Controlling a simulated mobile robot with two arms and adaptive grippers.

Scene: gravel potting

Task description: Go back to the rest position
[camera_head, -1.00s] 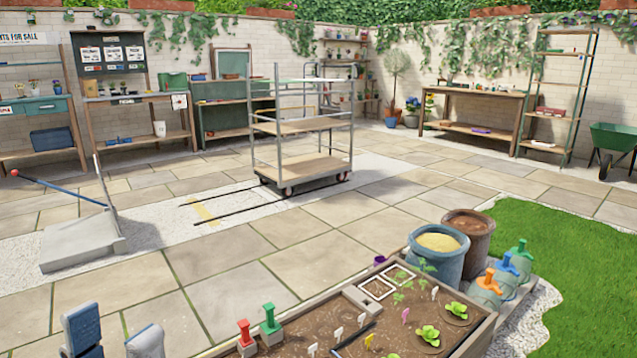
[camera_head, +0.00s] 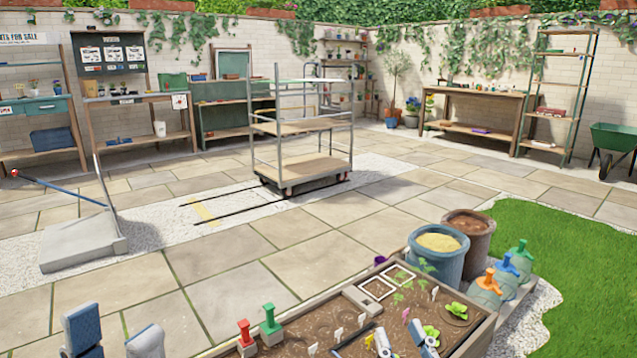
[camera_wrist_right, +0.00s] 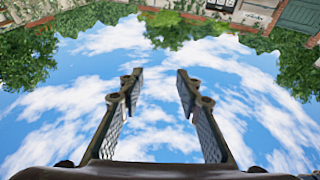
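My left gripper (camera_head: 114,325) is at the bottom left of the head view, its two grey-blue fingers apart with nothing between them. My right gripper (camera_head: 400,337) is at the bottom edge of the head view, in front of the planter bed, with its fingertips apart. It also shows in the right wrist view (camera_wrist_right: 160,85), where the two dark fingers are spread and empty against the sky. Most of both arms is out of view.
A wooden planter bed (camera_head: 287,336) with seedlings, labels and red and green tools lies close in front. Blue (camera_head: 437,263) and brown (camera_head: 484,240) tubs stand behind it.

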